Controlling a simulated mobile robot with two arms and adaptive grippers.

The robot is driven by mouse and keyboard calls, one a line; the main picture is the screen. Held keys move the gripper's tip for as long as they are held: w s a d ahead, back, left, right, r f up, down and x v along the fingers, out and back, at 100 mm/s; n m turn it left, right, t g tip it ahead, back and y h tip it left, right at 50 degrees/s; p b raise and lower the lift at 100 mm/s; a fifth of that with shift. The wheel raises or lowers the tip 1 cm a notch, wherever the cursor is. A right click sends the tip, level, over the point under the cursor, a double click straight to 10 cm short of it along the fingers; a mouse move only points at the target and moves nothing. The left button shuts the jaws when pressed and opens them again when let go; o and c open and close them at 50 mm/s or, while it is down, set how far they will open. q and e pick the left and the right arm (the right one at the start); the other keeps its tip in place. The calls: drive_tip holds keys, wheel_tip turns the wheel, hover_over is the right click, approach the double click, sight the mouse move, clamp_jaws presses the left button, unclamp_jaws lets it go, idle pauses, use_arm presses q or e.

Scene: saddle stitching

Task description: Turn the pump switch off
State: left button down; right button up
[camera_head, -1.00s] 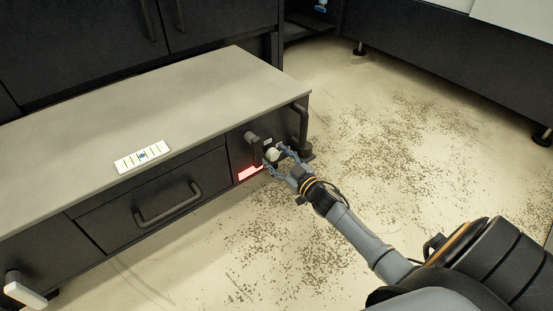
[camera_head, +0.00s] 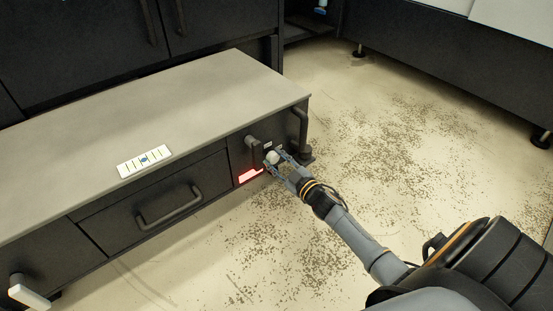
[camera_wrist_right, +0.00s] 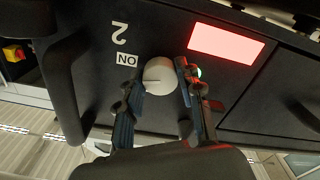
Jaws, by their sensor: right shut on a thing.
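The pump switch is a round white knob (camera_head: 272,157) on the dark front panel at the right end of the low cabinet. In the right wrist view the knob (camera_wrist_right: 159,76) has a thin dark line on its face and an "ON" label (camera_wrist_right: 127,59) beside it. My right gripper (camera_head: 277,162) is shut on the knob, with one finger on each side of it in the wrist view (camera_wrist_right: 160,88). A small green light (camera_wrist_right: 198,72) shows beside one finger, partly hidden by it. My left gripper is not in view.
A lit red panel (camera_head: 250,176) is next to the knob. Dark handles (camera_head: 299,128) stick out from the cabinet front. A white level-like strip (camera_head: 144,161) lies on the grey top (camera_head: 190,105). The speckled floor to the right is clear.

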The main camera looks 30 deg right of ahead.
drive_tip(key=n, duration=0.3)
drive_tip(key=shift+n+p, duration=0.4)
drive_tip(key=n, duration=0.3)
drive_tip(key=shift+n, duration=0.3)
drive_tip(key=n, duration=0.3)
drive_tip(key=shift+n, duration=0.3)
drive_tip(key=shift+n+b, duration=0.5)
drive_tip(key=shift+n, duration=1.4)
drive_tip(key=o, duration=1.2)
drive_tip(key=shift+c, duration=0.2)
